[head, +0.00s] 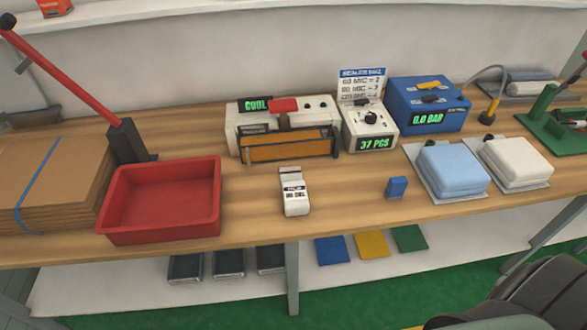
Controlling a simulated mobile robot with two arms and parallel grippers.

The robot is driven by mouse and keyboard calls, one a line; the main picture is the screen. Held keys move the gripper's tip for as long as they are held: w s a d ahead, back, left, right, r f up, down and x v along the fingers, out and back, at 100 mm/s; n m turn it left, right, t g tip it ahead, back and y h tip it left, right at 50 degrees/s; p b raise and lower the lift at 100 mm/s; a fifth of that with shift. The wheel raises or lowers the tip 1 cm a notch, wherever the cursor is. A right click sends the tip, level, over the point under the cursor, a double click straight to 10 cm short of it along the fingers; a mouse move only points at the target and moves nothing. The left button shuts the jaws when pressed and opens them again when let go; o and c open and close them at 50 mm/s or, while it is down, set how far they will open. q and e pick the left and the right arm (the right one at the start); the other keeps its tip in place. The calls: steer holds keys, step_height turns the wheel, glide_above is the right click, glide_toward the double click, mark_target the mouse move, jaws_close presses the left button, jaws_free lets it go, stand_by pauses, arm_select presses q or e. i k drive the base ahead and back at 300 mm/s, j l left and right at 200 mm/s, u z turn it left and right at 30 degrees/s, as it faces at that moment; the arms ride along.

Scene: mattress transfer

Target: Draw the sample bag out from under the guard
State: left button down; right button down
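A white bench machine (315,106) with a green "COOL" readout and a red handle block (284,105) stands at the back middle of the bench. An amber guard (286,147) runs across its front between dark end brackets. I cannot make out a sample bag under the guard; the guard and the machine's front hide what lies there. Neither of my grippers is in view.
A red tray (160,222) and stacked cardboard (45,185) lie left. A white handheld device (294,192) and a small blue block (397,187) sit in front. A counter box (369,125), blue gauge box (427,104) and padded blue (452,166) and white (517,161) items stand right.

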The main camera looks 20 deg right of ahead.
mark_target(296, 202)
steer(key=i+j+z, duration=0.4)
steer(key=j+z, duration=0.15)
steer(key=i+j+z, duration=0.25)
steer(key=j, duration=0.2)
steer(key=z, duration=0.4)
steer(key=k, duration=0.05)
